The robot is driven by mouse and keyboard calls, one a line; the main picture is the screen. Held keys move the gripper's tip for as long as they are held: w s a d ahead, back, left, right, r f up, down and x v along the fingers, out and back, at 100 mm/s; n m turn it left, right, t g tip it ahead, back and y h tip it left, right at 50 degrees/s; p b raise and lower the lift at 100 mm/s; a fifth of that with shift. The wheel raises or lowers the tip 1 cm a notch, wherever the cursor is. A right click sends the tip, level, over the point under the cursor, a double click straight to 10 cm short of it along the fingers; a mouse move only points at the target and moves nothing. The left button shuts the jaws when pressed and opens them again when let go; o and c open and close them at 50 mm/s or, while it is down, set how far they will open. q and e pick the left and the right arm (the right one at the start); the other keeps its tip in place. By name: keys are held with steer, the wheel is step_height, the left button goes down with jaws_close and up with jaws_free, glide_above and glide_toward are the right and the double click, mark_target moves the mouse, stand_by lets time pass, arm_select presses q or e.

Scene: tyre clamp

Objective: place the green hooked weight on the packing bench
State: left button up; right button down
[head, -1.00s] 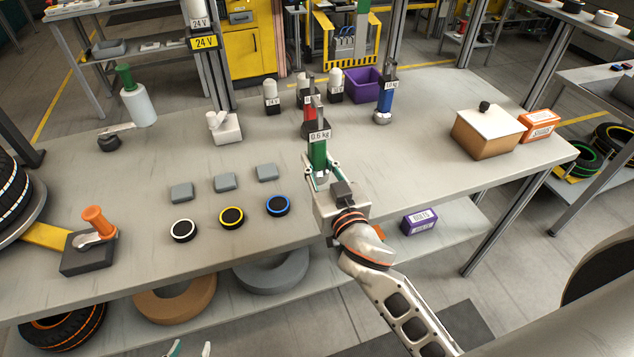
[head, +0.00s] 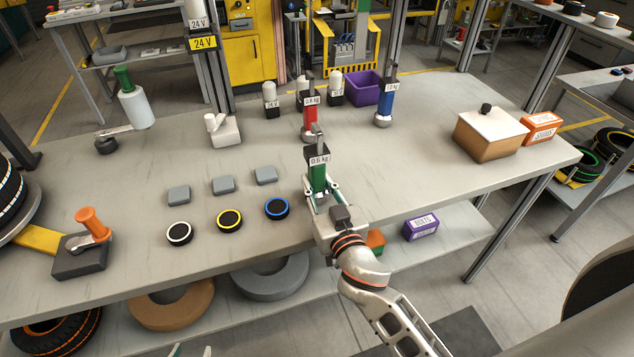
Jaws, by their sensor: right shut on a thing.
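The green hooked weight (head: 317,178), labelled 0.6 kg, is upright in my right gripper (head: 320,193), with its hook on top. My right gripper is shut on its lower part, over the near side of the large grey bench (head: 400,160). The fingers hide the weight's base, so I cannot tell whether it touches the bench top. A red hooked weight (head: 310,118) and a blue hooked weight (head: 385,103) stand further back on the bench. Only the fingertips of my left gripper (head: 192,351) show at the bottom edge; they are apart, with nothing seen between them.
Three ringed discs, including a blue-ringed one (head: 277,208), and three grey blocks lie left of the weight. A purple bin (head: 363,88) stands behind. A lidded brown box (head: 485,140) and an orange box (head: 541,128) are at right. The bench between is clear.

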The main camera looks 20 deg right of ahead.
steer(key=c, duration=1.7)
jaws_free()
steer(key=shift+r, duration=0.1)
steer(key=shift+s+d+b, duration=0.2)
steer(key=shift+s+b, duration=0.95)
steer(key=shift+s, duration=4.85)
steer(key=shift+s, duration=0.1)
